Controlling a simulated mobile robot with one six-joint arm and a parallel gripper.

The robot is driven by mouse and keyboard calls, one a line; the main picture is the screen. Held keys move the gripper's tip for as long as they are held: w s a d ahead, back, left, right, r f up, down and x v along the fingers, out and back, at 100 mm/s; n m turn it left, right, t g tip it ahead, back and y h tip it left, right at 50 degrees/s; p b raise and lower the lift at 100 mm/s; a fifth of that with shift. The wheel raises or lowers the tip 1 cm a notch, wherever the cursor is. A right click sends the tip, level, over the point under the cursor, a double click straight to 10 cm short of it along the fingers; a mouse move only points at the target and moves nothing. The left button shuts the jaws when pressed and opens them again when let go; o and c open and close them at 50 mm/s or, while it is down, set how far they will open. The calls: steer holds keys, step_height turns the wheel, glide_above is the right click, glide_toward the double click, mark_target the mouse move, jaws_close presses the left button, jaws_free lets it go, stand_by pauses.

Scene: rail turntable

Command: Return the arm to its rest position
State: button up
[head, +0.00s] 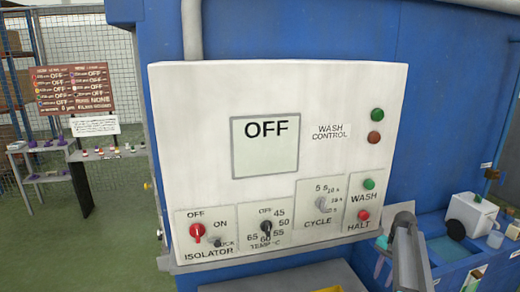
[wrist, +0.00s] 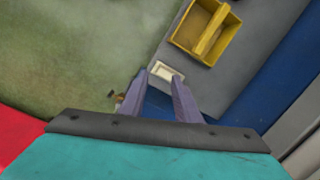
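My gripper (wrist: 160,78) shows in the wrist view with its two purple-grey fingers apart and nothing held between them. It points down over the floor and a grey surface. A small pale rectangular object (wrist: 165,72) lies beyond the fingertips; I cannot tell how far below. In the head view, a grey part that seems to be my arm stands at the lower right, in front of the panel's corner and the blue tray area. My gripper's fingers cannot be made out there.
A white wash control panel (head: 400,100) on a blue machine (head: 440,60) fills the middle; its display (head: 265,147) reads OFF. A yellow bin (wrist: 205,30) sits on the grey surface. A blue tray area (head: 450,250) is at right, a signboard (head: 72,90) at left. Green floor (head: 110,230) is open.

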steer(key=s+a+f+n+g+b, duration=0.1)
steer(key=s+a+f+n, duration=0.1)
steer(key=s+a+f, duration=0.5)
steer(key=s+a+f+n+g+b, duration=0.1)
steer(key=s+a+f, duration=0.35)
steer(key=f, duration=0.55)
steer(key=s+a+f+n+g+b, duration=0.1)
steer(key=s+a+f+n, duration=0.1)
steer(key=s+a+f, duration=0.45)
steer(key=s+a+f+n+g+b, duration=0.1)
steer(key=s+a+f+n, duration=0.1)
steer(key=s+f, duration=0.3)
steer(key=s+a+f+n+h+b, duration=0.1)
steer(key=s+a+f, duration=0.4)
steer(key=s, duration=0.7)
steer(key=s+a+f+n+g+b, duration=0.1)
steer(key=s+a+f+n, duration=0.2)
steer(key=s, duration=0.5)
step_height(320, 180, down, 2)
steer(key=shift+s+a+f+g+b, duration=0.1)
steer(key=shift+s+a+g+b, duration=0.15)
steer(key=shift+a, duration=0.5)
steer(key=shift+d, duration=0.15)
